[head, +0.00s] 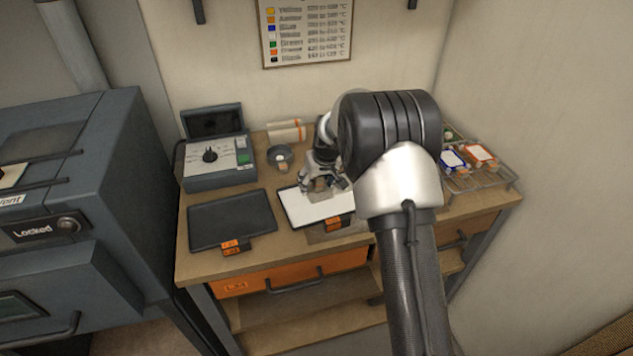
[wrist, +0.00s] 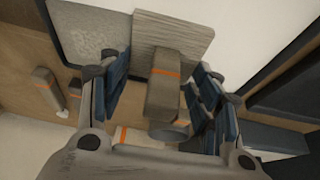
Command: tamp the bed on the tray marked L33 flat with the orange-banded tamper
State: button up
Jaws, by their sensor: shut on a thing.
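My gripper (head: 322,182) is over the tray with the white bed (head: 296,212). In the wrist view my gripper (wrist: 160,95) is shut on the orange-banded tamper (wrist: 164,88), a grey block handle with an orange stripe. Its flat, ribbed plate (wrist: 185,38) lies over part of the pale, speckled bed (wrist: 88,32). I cannot tell whether the plate touches the bed. The tray's orange tag (head: 335,224) shows at its front edge, but its writing is too small to read.
A dark, empty tray (head: 232,215) with orange tags lies to the left. A wire rack (head: 497,180) with framed cards stands at right. A grey cabinet labelled Locked (head: 60,170) stands left of the bench.

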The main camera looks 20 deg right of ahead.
dwell(0.3)
jog(key=shift+r+p, duration=0.7)
jog(key=shift+r, duration=0.45)
jog(key=shift+w+d+b, duration=0.15)
jog(key=shift+d, duration=1.45)
jog(key=shift+w+d+b, duration=0.15)
jog(key=shift+d, duration=1.4)
jog(key=shift+f, duration=0.1)
jog(key=shift+f+b, duration=0.55)
jog(key=shift+f, duration=0.25)
jog(key=shift+f, duration=0.25)
